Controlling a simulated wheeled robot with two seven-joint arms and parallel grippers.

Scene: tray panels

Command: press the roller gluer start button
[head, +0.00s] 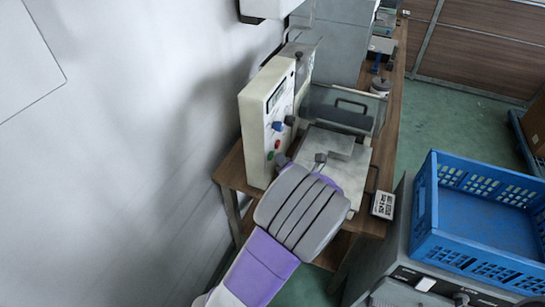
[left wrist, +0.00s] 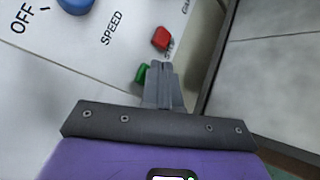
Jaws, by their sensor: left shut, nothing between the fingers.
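The roller gluer (head: 266,108) is a cream box with a white control panel, standing against the wall on a wooden table. Its green button (left wrist: 141,73) shows in the left wrist view, partly hidden by my fingers. A red button (left wrist: 160,38) sits above it, with a partly hidden label. My left gripper (left wrist: 163,72) is shut and empty, its fingertips right beside the green button; I cannot tell whether they touch it. In the head view my left gripper (head: 282,161) reaches the lower part of the panel. My right gripper is not in view.
A blue knob (left wrist: 75,4) with SPEED and OFF lettering is at the upper left of the left wrist view. A metal plate (head: 340,172) with a clear cover lies right of the panel. A blue crate (head: 428,205) stands at the right. The wall is close on the left.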

